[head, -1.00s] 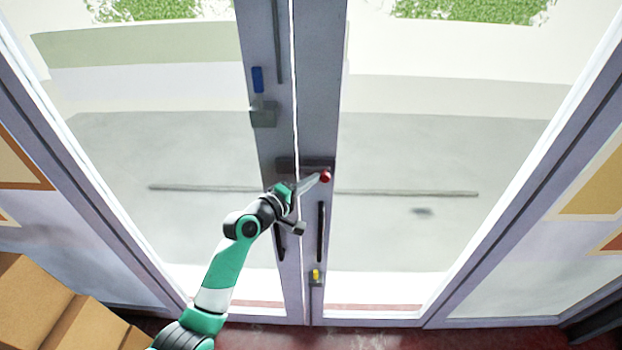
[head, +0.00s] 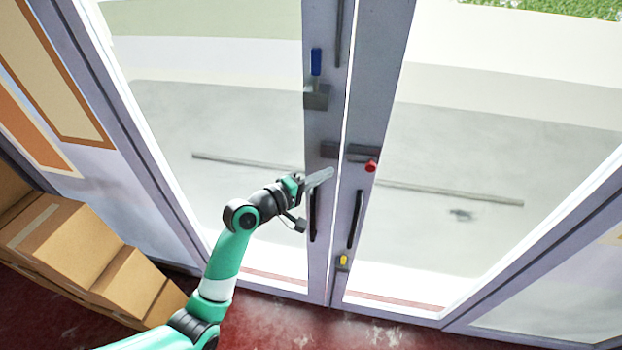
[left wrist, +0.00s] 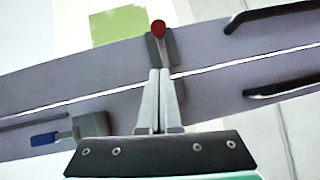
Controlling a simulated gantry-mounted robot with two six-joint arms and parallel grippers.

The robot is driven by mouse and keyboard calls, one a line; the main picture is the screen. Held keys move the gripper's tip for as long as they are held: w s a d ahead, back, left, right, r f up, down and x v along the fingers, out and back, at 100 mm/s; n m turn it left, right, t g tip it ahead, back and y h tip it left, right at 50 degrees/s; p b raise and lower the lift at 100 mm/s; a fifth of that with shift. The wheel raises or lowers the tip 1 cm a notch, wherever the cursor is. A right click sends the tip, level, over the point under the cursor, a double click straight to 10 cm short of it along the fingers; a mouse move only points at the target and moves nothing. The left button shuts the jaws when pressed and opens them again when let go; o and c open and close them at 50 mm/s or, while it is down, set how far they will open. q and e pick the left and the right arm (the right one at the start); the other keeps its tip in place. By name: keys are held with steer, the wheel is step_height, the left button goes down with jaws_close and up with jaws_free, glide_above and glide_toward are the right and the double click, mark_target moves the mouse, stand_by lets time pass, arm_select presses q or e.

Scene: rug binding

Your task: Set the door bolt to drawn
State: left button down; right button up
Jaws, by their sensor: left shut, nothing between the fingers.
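A dark horizontal bolt with a red knob (head: 371,166) sits on the right door leaf. Its dark housing (head: 362,153) is level with a dark block (head: 330,150) on the left leaf, and the bright seam shows between the two. The red knob also shows in the left wrist view (left wrist: 158,28), beyond the fingertips. My left gripper (head: 325,175) is shut and empty, in front of the left leaf, left of the knob and apart from it. In the wrist view its fingers (left wrist: 160,75) hide part of the seam and the block. My right gripper is not in view.
A blue handle (head: 316,62) above a grey block is on the left leaf. A yellow knob (head: 343,260) is low on the doors. Black pull handles (head: 355,218) flank the seam. Cardboard boxes (head: 75,245) stand at the left. The space right of the gripper is free.

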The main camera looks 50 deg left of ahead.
arm_select(q)
steer(key=shift+s+d+r, duration=0.1)
steer(key=shift+s+r, duration=0.1)
steer(key=shift+s, duration=1.6)
steer(key=shift+d, duration=0.1)
steer(key=w+d+r+m+t+h+p, duration=0.1)
steer(key=d+r+m+t+h+p, duration=0.2)
steer(key=d+r, duration=0.85)
steer(key=w+d+r+m+t+h, duration=0.1)
steer(key=w+d+r+m+h, duration=0.15)
steer(key=d+r+m, duration=0.9)
steer(key=s+d+r+t+h+p, duration=0.15)
steer(key=s+r, duration=0.25)
steer(key=r, duration=0.4)
steer(key=s+r+t+h, duration=0.1)
steer(key=s+r+t, duration=0.15)
steer(key=r, duration=0.55)
steer(key=s+a+r+m+t+y, duration=0.2)
steer(key=s+r+m+y, duration=0.2)
steer(key=s+r, duration=0.1)
steer(key=shift+s+a+r+t+y, duration=0.2)
steer(key=shift+s+a+t+y, duration=0.15)
steer(key=shift+s, duration=0.5)
